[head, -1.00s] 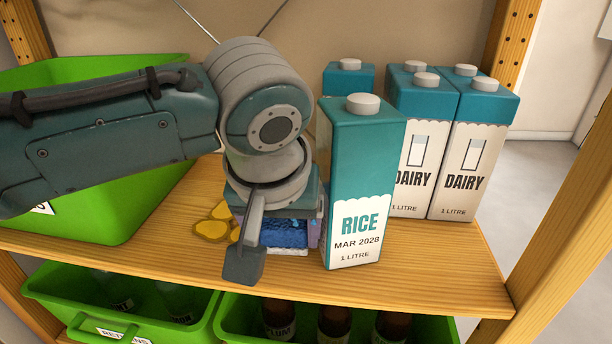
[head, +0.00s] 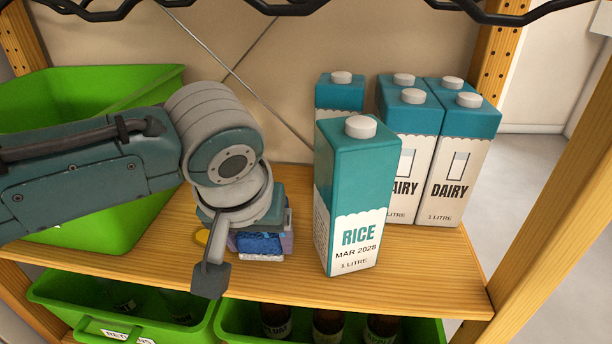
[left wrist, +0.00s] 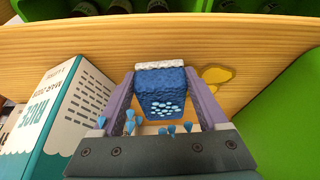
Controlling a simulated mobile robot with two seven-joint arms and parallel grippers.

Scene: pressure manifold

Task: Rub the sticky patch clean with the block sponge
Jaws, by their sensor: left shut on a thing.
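The block sponge (head: 258,243) is blue with a white layer on its far face. My left gripper (left wrist: 160,92) is shut on it, with a purple finger on each side. The sponge (left wrist: 160,85) is low over the wooden shelf; I cannot tell whether it touches. The sticky patch (left wrist: 216,76) is a yellow smear on the board, right beside the sponge in the left wrist view. In the head view only a yellow sliver of the patch (head: 202,237) shows left of the gripper; the gripper hides the rest. My right gripper is not in view.
A rice carton (head: 352,200) stands close right of the gripper. Several dairy cartons (head: 440,185) stand behind it. A green bin (head: 110,225) is at the left. Green crates (head: 150,325) with bottles sit below. The shelf's front strip is clear.

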